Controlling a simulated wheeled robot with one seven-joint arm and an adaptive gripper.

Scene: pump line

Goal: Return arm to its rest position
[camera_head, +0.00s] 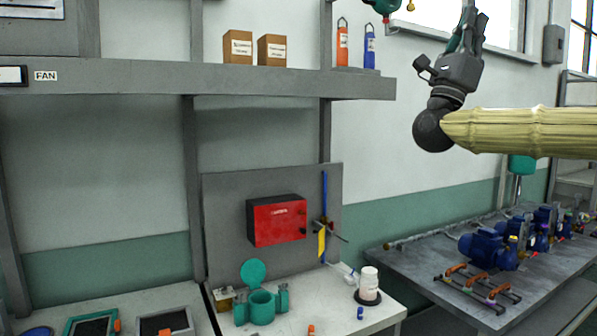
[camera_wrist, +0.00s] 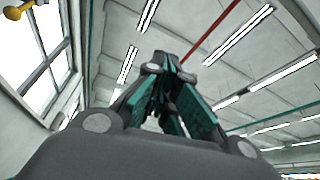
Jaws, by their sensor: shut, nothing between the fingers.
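My gripper (camera_head: 467,22) is raised high at the upper right of the head view, in front of the wall and window. It points up, and its tips are close to the picture's top edge. My arm comes in from the right with a pale yellow, bamboo-like link. In the wrist view my gripper (camera_wrist: 175,70) points up at the ceiling, its teal finger pads close together at the tips. It is shut and holds nothing.
A shelf (camera_head: 120,78) with two brown boxes (camera_head: 238,47) runs across the upper left. A red control box (camera_head: 276,220) hangs on a grey panel above a workbench (camera_head: 372,318). Blue pumps (camera_head: 488,249) stand on a grey table (camera_head: 440,290) below my arm.

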